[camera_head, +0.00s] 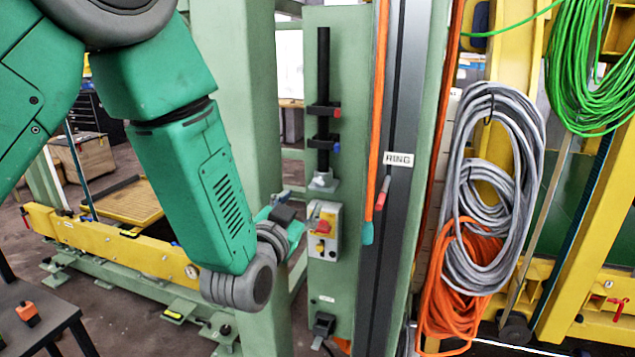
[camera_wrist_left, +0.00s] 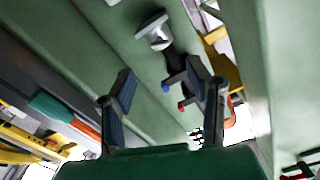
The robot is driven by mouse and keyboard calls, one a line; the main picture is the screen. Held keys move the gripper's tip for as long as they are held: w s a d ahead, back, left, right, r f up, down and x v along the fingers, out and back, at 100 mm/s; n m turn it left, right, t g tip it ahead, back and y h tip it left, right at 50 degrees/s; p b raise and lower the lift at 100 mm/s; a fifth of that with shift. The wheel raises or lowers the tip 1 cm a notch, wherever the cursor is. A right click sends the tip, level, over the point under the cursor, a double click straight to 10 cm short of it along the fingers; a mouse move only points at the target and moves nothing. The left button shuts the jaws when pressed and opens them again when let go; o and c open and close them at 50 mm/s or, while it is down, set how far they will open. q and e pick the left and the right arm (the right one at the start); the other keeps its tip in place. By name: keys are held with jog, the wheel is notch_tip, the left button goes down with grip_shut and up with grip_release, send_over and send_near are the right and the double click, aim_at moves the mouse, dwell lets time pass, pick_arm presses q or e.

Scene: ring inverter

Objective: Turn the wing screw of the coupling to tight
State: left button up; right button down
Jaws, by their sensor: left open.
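A black vertical pipe (camera_head: 323,75) stands on a grey foot (camera_head: 323,182) against a green panel. Two dark clamps sit on it, the upper with a red screw knob (camera_head: 337,112), the lower with a blue screw knob (camera_head: 336,149). I cannot tell which is the task's wing screw, nor how tight either is. My left gripper (camera_head: 290,200) is below and left of the clamps, partly hidden by its own wrist. In the left wrist view, its open, empty fingers (camera_wrist_left: 160,72) frame the blue knob (camera_wrist_left: 165,87) and red knob (camera_wrist_left: 182,106), which lie beyond the fingertips.
A switch box (camera_head: 324,230) with red and yellow parts is mounted just below the pipe's foot, close to my gripper. An orange strap (camera_head: 380,100) and a dark rail labelled RING (camera_head: 398,159) run to the right. Grey hose coils (camera_head: 490,180) hang farther right.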

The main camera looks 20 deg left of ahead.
aim_at(318, 184)
pick_arm(q)
jog(key=w, duration=0.3)
jog(key=w+p, duration=0.1)
jog(key=w, duration=0.4)
jog(key=shift+w+d, duration=0.3)
jog(key=shift+d, duration=0.05)
jog(key=shift+w+d, duration=0.2)
jog(key=shift+w, duration=0.05)
jog(key=shift+a, duration=0.4)
jog(key=c, duration=0.3)
grip_shut()
